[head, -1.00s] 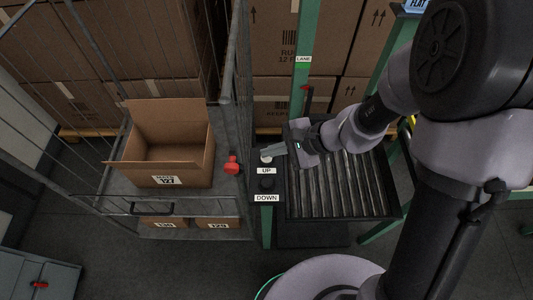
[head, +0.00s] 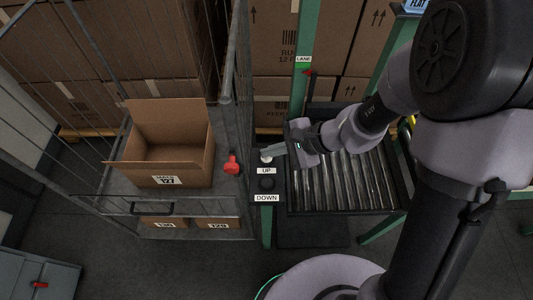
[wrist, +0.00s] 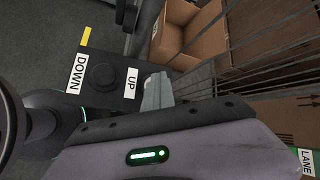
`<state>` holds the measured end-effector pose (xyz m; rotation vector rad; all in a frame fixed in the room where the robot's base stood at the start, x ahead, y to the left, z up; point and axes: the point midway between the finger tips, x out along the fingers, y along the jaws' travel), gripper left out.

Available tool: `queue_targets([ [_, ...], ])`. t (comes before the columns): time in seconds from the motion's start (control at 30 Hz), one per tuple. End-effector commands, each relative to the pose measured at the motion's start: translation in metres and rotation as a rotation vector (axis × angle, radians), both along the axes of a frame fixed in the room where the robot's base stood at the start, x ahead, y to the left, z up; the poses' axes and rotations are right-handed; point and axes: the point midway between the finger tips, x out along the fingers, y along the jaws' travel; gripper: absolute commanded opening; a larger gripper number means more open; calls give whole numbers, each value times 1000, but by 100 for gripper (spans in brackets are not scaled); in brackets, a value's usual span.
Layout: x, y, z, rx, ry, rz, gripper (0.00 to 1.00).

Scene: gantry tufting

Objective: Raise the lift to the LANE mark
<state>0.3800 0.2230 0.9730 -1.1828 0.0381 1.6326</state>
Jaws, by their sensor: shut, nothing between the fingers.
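The lift's roller bed (head: 345,185) sits between green posts, with a red pointer (head: 309,72) at its back. The pointer is a little below the white LANE mark (head: 303,59) on the green post; the mark also shows in the wrist view (wrist: 307,162). The control box carries an UP label (head: 266,171), a DOWN label (head: 266,198) and a dark DOWN button (head: 267,184). My gripper (head: 270,153) is shut and empty, its tips at the pale UP button (head: 266,159). In the wrist view my gripper (wrist: 157,90) hides that button, so contact is hard to confirm.
Stacked cartons (head: 285,30) fill the back. A grey cabinet (head: 35,275) is at the lower left.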

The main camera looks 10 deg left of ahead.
Motion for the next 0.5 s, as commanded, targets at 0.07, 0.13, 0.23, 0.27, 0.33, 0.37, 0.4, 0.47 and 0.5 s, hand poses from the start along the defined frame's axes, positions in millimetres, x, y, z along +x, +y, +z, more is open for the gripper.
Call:
queue_targets([
  [0.07, 0, 0, 0, -1, 1, 1, 0],
  [0.13, 0, 0, 2, -1, 1, 1, 0],
  [0.23, 0, 0, 7, 0, 0, 0, 0],
  [0.27, 0, 0, 9, 0, 0, 0, 0],
  [0.33, 0, 0, 13, 0, 1, -1, 0],
  [0.37, 0, 0, 15, 0, 1, -1, 0],
  [0.4, 0, 0, 18, 0, 0, 0, 0],
  [0.47, 0, 0, 20, 0, 0, 0, 0],
  [0.5, 0, 0, 20, 0, 0, 0, 0],
])
